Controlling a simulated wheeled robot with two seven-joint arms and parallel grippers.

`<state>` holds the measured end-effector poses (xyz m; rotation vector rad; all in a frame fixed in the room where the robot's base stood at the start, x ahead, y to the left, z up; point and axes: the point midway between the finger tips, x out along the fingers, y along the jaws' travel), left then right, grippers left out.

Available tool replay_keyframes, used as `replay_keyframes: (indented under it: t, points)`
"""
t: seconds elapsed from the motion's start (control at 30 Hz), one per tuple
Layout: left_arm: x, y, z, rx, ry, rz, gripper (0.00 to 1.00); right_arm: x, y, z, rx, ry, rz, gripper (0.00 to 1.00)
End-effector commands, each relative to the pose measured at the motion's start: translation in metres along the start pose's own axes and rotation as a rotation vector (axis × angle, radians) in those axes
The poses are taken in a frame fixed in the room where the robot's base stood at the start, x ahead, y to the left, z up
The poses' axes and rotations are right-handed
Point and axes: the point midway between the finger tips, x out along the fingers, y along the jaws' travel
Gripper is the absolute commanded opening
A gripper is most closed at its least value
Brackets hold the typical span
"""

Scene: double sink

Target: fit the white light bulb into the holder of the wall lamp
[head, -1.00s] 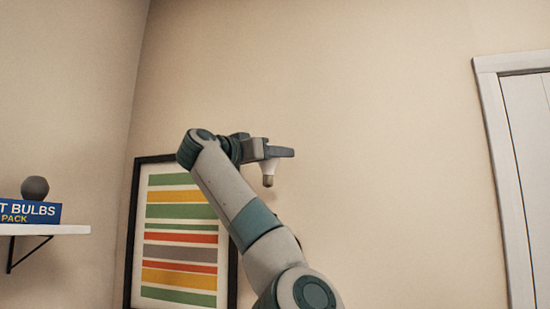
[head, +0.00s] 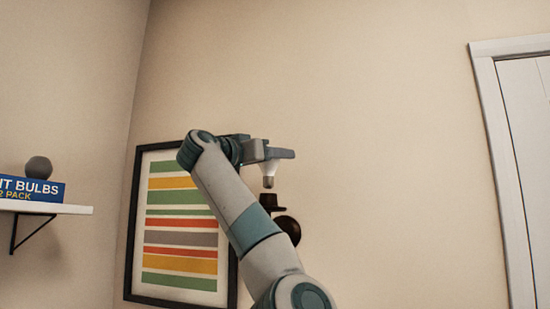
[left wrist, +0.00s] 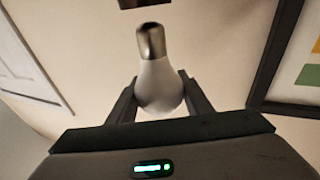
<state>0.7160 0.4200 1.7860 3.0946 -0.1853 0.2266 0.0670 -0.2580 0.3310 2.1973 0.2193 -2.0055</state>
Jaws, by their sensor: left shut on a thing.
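The white light bulb (head: 269,168) hangs from my left gripper (head: 272,153) with its metal cap pointing down. In the left wrist view the bulb (left wrist: 160,88) sits between the two fingers of my left gripper (left wrist: 160,103), which is shut on its glass. The dark holder of the wall lamp (head: 270,202) is just below the cap in the head view, with a small gap visible. Its round wall plate (head: 290,229) is partly hidden by my arm. Part of the holder (left wrist: 143,3) shows at the top edge of the left wrist view. My right gripper is not in view.
A framed striped picture (head: 181,224) hangs left of the lamp, partly behind my arm. A wall shelf (head: 45,208) at far left carries a blue bulb box (head: 32,189) and a grey ball (head: 39,167). A white door (head: 525,130) is at right. The wall between is clear.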

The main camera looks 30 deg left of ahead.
Motion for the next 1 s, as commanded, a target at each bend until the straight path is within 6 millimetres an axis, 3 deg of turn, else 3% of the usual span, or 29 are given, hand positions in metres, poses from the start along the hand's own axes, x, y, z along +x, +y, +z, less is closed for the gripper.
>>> replay_keyframes:
  t: [1.0]
  points:
    - [-0.0003,0.0002,-0.0003,0.000,0.000,0.000,0.33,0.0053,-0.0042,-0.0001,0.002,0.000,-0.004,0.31]
